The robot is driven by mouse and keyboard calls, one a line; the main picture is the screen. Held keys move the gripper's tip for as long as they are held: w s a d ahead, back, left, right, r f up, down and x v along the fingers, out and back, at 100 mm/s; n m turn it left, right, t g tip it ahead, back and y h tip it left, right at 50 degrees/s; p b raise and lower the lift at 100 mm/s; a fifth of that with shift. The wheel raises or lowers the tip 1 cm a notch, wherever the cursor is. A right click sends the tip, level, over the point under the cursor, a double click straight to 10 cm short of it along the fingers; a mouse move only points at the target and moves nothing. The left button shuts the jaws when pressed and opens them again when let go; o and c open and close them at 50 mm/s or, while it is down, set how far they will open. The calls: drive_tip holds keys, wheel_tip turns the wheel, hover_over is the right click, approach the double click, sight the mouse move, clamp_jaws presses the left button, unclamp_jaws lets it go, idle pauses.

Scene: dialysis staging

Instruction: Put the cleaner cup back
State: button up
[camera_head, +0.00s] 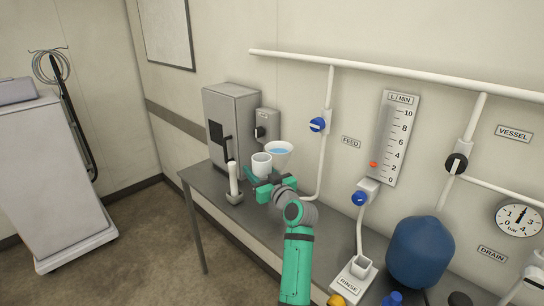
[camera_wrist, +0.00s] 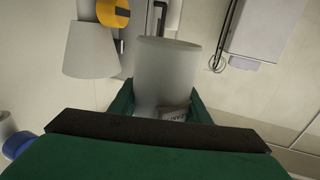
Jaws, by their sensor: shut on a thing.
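A small white cup (camera_head: 262,165) is between the fingers of my gripper (camera_head: 261,180), which is shut on it above the grey bench. In the wrist view the same pale cup (camera_wrist: 168,68) fills the space between the green fingers (camera_wrist: 160,108). It looks upright in the head view. My fingers hide its lower part, so I cannot tell whether its base touches anything. A wider, tapered cup with blue liquid (camera_head: 280,155) is just right of and behind it; it also shows in the wrist view (camera_wrist: 91,50).
A grey cabinet (camera_head: 232,130) and small switch box (camera_head: 267,125) stand behind. A white upright handle on a grey base (camera_head: 233,185) is left of my gripper. Wall pipes, the flow scale (camera_head: 394,140) and a blue vessel (camera_head: 420,252) lie to the right. The bench's left end (camera_head: 197,178) looks clear.

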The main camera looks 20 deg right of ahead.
drive_tip(key=s+a+f+h, duration=0.1)
drive_tip(key=s+a+f, duration=0.2)
drive_tip(key=a+f, duration=0.8)
drive_tip(key=s+a+f, duration=0.2)
drive_tip(key=a+f, duration=0.5)
drive_tip(key=f, duration=0.7)
drive_tip(key=s+a+f+m+h, duration=0.1)
drive_tip(key=s+a+f, duration=0.6)
drive_tip(key=s+f, duration=0.3)
drive_tip(key=shift+f, duration=0.55)
drive_tip(key=shift+s+a+f, duration=0.1)
drive_tip(key=shift+s+f, duration=0.05)
drive_tip(key=shift+s, duration=0.05)
